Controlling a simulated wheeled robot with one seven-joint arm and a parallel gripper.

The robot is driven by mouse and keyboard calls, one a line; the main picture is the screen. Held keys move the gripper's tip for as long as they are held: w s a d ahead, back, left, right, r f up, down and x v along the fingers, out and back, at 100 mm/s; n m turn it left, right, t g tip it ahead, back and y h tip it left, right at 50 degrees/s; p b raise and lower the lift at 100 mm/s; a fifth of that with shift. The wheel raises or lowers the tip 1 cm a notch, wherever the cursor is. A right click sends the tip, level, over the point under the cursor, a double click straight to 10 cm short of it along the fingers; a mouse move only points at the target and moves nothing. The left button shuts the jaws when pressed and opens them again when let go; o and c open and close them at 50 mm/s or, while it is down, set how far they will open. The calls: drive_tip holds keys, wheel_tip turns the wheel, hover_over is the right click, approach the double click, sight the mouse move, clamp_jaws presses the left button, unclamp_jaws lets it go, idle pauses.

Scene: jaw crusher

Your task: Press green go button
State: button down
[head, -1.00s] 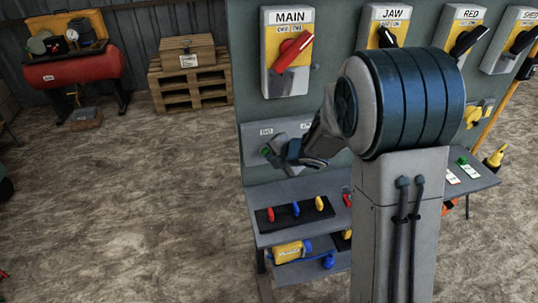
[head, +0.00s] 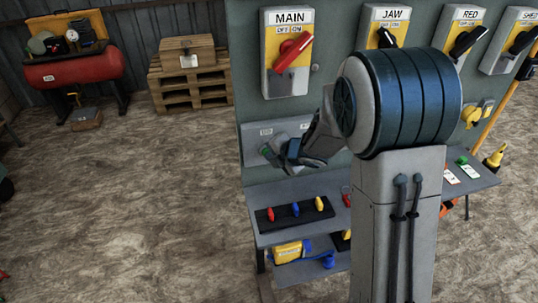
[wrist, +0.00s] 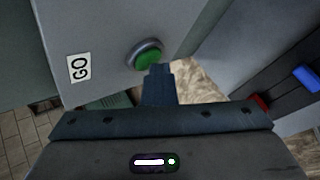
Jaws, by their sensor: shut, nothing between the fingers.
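The green go button (wrist: 149,56) sits in a dark ring on a grey box, with a GO label (wrist: 80,67) beside it in the wrist view. In the head view the green button (head: 266,150) shows small on the grey control box (head: 257,133) under the MAIN switch. My gripper (wrist: 159,68) is shut and empty, its fingertips at the lower edge of the button in the picture. I cannot tell whether they touch it. In the head view my gripper (head: 272,155) is close to the button, and my arm hides the right part of the box.
A shelf (head: 262,238) below the box holds a black strip with red, blue and yellow pieces. The MAIN switch (head: 291,53) with its red handle is above. Open floor (head: 120,210) lies to the left.

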drive_tip(key=shift+w+r, duration=0.15)
drive_tip(key=shift+w, duration=0.1)
drive_tip(key=shift+s, duration=0.2)
idle(0.5)
drive_tip(key=shift+s+d+b, duration=0.3)
drive_tip(key=shift+s+b, duration=0.05)
drive_tip(key=shift+s, duration=0.6)
drive_tip(key=shift+s+d+b, duration=0.25)
drive_tip(key=shift+s+b, duration=0.15)
drive_tip(key=shift+s, duration=0.55)
drive_tip(key=shift+s+d+b, duration=0.3)
drive_tip(key=shift+s+b, duration=0.05)
drive_tip(key=shift+s, duration=0.6)
drive_tip(key=shift+f, duration=0.2)
drive_tip(key=s+d+r+m+t+h, duration=0.1)
drive_tip(key=s+d+r+m+h, duration=0.2)
drive_tip(key=d+m, duration=0.4)
drive_tip(key=s+d+r+m+h, duration=0.1)
drive_tip(key=d+r+m+h, duration=0.3)
drive_tip(key=d+m, duration=0.25)
drive_tip(key=s+r+m+g+p, duration=0.1)
drive_tip(key=s+m+g, duration=0.4)
drive_tip(key=s+m, duration=1)
drive_tip(key=s+d, duration=0.1)
drive_tip(key=s, duration=0.2)
drive_tip(key=shift+s+r+g+y, duration=0.25)
drive_tip(key=shift+s+g+y, duration=0.1)
drive_tip(key=shift+g+y, duration=0.05)
